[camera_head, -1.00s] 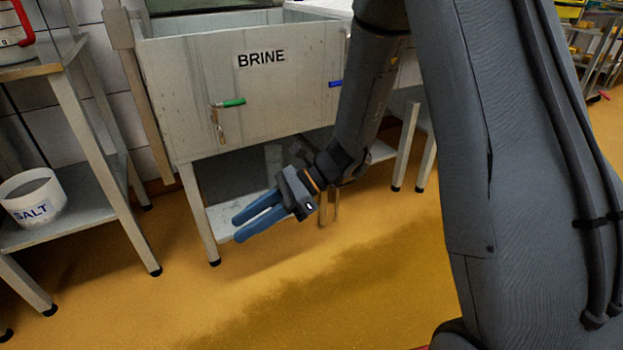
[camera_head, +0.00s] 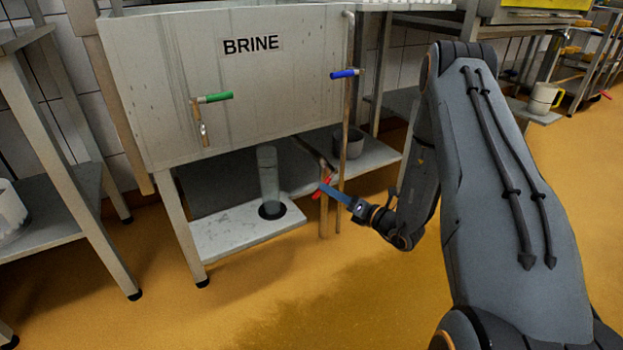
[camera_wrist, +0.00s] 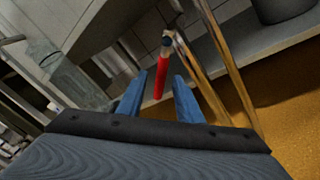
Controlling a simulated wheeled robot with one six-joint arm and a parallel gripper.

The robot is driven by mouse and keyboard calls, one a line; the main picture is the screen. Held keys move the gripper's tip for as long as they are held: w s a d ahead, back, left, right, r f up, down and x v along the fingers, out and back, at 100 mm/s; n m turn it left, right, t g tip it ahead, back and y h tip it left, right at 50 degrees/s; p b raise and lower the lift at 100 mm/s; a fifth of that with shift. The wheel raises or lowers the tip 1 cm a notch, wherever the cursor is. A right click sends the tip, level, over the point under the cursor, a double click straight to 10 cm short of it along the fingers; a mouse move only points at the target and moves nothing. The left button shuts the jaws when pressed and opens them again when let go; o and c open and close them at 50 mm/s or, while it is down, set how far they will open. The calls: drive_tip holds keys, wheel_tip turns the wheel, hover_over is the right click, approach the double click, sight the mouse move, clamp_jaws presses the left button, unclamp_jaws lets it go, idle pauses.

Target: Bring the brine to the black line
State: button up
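The brine tank (camera_head: 300,95), a grey box marked BRINE, has a green-handled tap (camera_head: 213,97) and a blue-handled tap (camera_head: 344,74) on its front. A clear upright cylinder (camera_head: 268,178) stands on the low shelf below, with a dark round base. It also shows at the left in the wrist view (camera_wrist: 72,78). I cannot make out a black line or a liquid level. A red handle (camera_head: 321,188) sits low by the brown pipes. My gripper (camera_head: 325,187) is at it, fingers apart. In the wrist view the red handle (camera_wrist: 162,82) lies between the blue fingers; contact is unclear.
Brown pipes (camera_head: 341,160) run down beside the red handle. A grey pot (camera_head: 348,143) stands on the shelf to the right. A metal rack (camera_head: 75,170) with a white tub (camera_head: 12,210) is at the left. The yellow floor in front is open.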

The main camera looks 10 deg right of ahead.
drive_tip(key=b+x, duration=0.3)
drive_tip(key=x, duration=0.5)
drive_tip(key=shift+b, duration=0.3)
drive_tip(key=shift+w, duration=0.1)
clamp_jaws()
